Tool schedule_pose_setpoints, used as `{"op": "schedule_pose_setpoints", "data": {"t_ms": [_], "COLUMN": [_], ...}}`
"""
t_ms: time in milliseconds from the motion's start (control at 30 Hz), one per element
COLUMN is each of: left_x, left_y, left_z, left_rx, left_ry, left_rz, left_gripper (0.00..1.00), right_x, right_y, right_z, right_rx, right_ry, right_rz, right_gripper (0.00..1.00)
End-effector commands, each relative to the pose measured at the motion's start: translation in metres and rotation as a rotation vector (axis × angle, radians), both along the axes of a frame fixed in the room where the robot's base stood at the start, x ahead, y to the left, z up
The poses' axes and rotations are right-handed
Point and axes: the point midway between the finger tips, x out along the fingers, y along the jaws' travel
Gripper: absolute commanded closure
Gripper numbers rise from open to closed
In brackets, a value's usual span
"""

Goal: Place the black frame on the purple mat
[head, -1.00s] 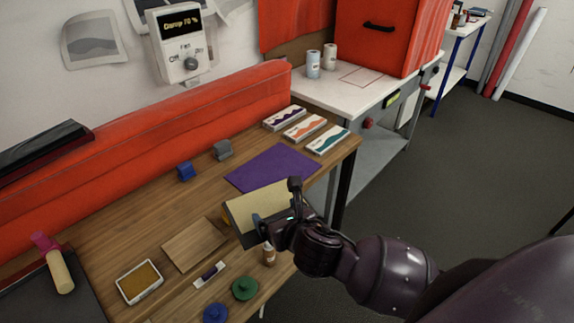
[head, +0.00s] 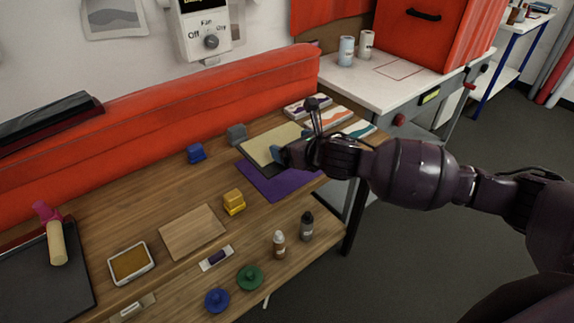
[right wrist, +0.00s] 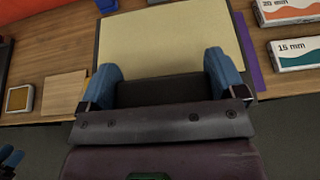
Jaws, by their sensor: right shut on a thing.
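The black frame (head: 273,145) is a flat dark-edged panel with a cream face; it also shows in the right wrist view (right wrist: 170,40). My right gripper (head: 290,152) is shut on its near edge, with blue fingers at both sides of a dark part in the right wrist view (right wrist: 165,82). The frame is over the far left part of the purple mat (head: 285,186), hiding much of it. Whether it touches the mat I cannot tell. Blue finger-like parts, perhaps my left gripper (right wrist: 10,160), show at the lower left of the right wrist view.
Labelled boxes (head: 357,128) lie beyond the mat's right side. Blue (head: 196,153) and grey (head: 237,134) blocks stand behind to the left. A red padded barrier (head: 180,120) runs along the back.

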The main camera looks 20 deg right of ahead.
Motion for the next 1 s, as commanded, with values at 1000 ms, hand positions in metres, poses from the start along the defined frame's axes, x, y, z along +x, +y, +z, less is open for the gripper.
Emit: {"op": "schedule_pose_setpoints", "data": {"t_ms": [1000], "left_x": [-0.003], "left_y": [0.0], "left_z": [-0.034], "left_rx": [0.001], "left_ry": [0.017], "left_rz": [-0.002], "left_gripper": [0.57], "right_x": [0.078], "right_y": [-0.04], "right_z": [-0.03], "right_rx": [0.027], "right_ry": [-0.007], "right_rz": [0.023], "right_gripper": [0.37]}}
